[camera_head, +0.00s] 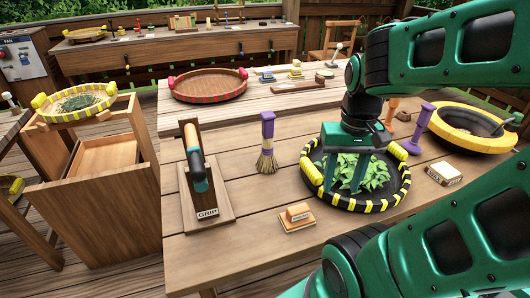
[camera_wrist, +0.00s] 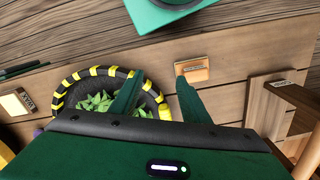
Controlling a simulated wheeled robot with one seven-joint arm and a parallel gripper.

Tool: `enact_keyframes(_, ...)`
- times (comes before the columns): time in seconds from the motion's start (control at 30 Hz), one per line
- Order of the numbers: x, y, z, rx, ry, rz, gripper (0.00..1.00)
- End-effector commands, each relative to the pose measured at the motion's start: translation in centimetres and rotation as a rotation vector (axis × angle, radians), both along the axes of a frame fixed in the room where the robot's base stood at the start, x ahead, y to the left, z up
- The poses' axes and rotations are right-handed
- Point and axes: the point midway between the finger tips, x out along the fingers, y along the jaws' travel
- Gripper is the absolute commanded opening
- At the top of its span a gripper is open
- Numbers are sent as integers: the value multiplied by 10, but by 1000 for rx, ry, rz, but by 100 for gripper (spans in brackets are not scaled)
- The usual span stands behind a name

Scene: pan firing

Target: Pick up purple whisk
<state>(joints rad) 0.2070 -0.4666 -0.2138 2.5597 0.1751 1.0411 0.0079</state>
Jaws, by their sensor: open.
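The purple whisk (camera_head: 267,142) stands upright on the table in the head view, with a purple handle on top and straw-coloured bristles below. My gripper (camera_head: 345,180) is to its right, pointing down over the black-and-yellow pan (camera_head: 376,205) of green leaves. It is open, with the fingers apart and no whisk between them. In the wrist view the open fingers of my gripper (camera_wrist: 158,88) show beside the pan (camera_wrist: 68,82). I cannot make out the whisk there.
A wooden stand with a handled tool (camera_head: 207,205) is left of the whisk. A small orange-topped block (camera_head: 297,216) lies in front. Right of the pan are another purple tool (camera_head: 417,130), a labelled block (camera_head: 444,173) and a yellow-rimmed bowl (camera_head: 450,118). The table between stand and whisk is clear.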

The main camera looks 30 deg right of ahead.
Motion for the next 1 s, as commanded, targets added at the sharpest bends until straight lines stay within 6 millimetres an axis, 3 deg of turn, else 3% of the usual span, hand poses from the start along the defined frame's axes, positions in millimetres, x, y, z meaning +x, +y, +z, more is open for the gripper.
enact_keyframes(0.07, -7, -1, 8, -1, -15, -15, 50)
enact_keyframes(0.17, 9, -8, 17, -4, -14, -84, 50)
enact_keyframes(0.27, 42, -13, 32, -8, -13, -214, 50)
enact_keyframes(0.43, 119, -14, 62, -17, -13, -513, 50)
enact_keyframes(0.7, 233, 1, 88, -21, -12, -956, 50)
enact_keyframes(0.83, 269, 11, 93, -21, -9, -1099, 50)
enact_keyframes(1.0, 292, 19, 94, -21, -9, -1196, 50)
